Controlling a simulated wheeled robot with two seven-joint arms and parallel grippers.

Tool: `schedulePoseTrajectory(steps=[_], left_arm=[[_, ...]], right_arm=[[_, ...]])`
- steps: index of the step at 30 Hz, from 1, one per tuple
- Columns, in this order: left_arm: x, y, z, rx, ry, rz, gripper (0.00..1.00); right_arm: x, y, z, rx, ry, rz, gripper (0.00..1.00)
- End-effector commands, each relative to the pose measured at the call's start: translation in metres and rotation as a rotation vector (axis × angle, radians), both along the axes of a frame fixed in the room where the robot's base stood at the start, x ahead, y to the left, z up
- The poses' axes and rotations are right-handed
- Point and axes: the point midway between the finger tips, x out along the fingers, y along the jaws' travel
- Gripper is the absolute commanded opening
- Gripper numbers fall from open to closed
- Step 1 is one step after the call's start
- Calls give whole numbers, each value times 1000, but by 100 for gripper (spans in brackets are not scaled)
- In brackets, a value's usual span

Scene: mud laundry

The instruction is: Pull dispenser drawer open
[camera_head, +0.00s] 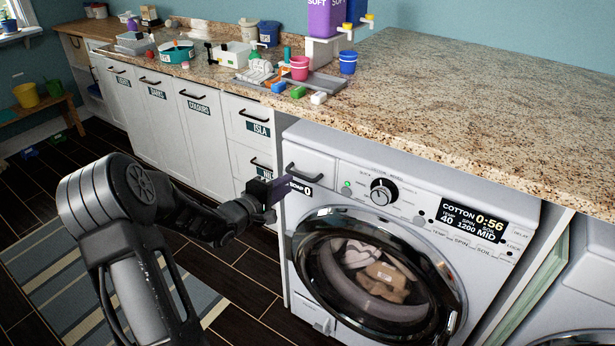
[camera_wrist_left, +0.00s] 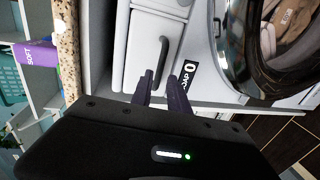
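The dispenser drawer (camera_head: 308,160) is at the upper left of the white washing machine's front and looks flush with it. Its dark bar handle (camera_head: 303,173) shows in the head view. My left gripper (camera_head: 283,186) is just left of the drawer, its fingers pointing at the machine. In the left wrist view the handle (camera_wrist_left: 165,58) stands ahead of my left gripper (camera_wrist_left: 161,76). The two dark fingers are apart, with the handle's near end around the gap between their tips. I cannot tell whether they touch it. My right gripper is not in view.
The round glass door (camera_head: 375,270) with clothes inside is below the drawer. The control dial (camera_head: 383,191) is to its right. A speckled counter (camera_head: 450,105) overhangs the machine. White cabinets (camera_head: 205,125) stand to the left.

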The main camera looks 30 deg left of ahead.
Motion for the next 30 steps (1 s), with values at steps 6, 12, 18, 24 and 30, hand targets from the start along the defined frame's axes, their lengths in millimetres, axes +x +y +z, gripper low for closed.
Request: schedulePoseTrajectory(steps=[6, 12, 18, 24, 30], left_arm=[[1, -1, -1, 1, 1, 0, 21], [13, -1, -3, 2, 1, -2, 21], [42, -1, -8, 0, 0, -3, 21], [68, 1, -14, 2, 2, -1, 21], [77, 1, -16, 2, 1, 0, 21]], right_arm=[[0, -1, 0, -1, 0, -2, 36], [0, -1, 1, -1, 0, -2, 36], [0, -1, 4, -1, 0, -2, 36], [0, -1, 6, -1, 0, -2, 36], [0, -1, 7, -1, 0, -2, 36]])
